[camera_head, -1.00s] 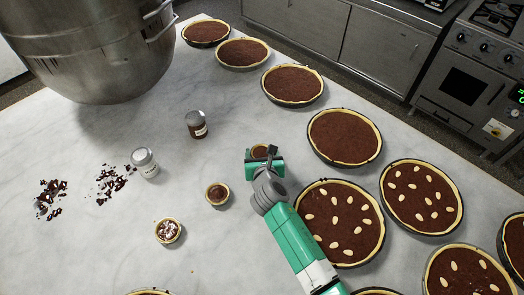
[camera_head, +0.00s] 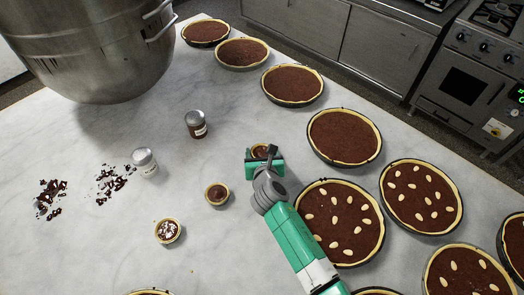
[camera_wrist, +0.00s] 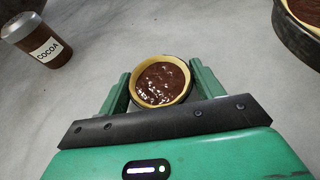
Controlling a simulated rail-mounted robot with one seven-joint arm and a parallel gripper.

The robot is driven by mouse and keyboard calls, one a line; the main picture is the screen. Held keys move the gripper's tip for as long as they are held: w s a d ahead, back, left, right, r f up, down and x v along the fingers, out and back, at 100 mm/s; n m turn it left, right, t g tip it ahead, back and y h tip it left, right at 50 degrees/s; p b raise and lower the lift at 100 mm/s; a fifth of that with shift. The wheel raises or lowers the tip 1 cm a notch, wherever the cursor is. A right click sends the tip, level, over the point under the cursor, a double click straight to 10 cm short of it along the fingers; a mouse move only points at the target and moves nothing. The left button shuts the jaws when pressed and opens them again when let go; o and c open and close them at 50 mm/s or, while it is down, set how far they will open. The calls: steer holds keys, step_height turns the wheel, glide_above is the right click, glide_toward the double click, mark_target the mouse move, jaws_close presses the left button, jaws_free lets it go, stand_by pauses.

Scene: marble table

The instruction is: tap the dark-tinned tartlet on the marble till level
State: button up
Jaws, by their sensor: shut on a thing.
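A small tartlet with dark, glossy, lumpy chocolate filling sits between the fingers of my gripper (camera_wrist: 160,92). In the wrist view this tartlet (camera_wrist: 161,80) shows a pale crust rim with a dark edge on its right side. My gripper is shut on it. In the head view the tartlet (camera_head: 260,151) is partly hidden behind my green gripper (camera_head: 264,162). I cannot tell whether its base touches the marble table (camera_head: 110,235). A second small tartlet (camera_head: 217,194) with brown filling stands to the left, and a third tartlet (camera_head: 167,230) with white bits on top stands nearer.
Large tarts (camera_head: 345,136) line the right side. A big steel bowl (camera_head: 95,50) stands at the back left. Bare marble lies around the gripper's left side.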

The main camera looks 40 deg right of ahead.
steer(key=shift+f, duration=0.15)
steer(key=o, duration=1.1)
steer(key=shift+w+a, duration=0.1)
steer(key=shift+a, duration=0.1)
steer(key=shift+d, duration=0.1)
steer(key=p+v, duration=0.4)
steer(key=v, duration=0.3)
steer(key=shift+s+a+r, duration=0.3)
steer(key=shift+a, duration=0.05)
steer(key=shift+w, duration=0.1)
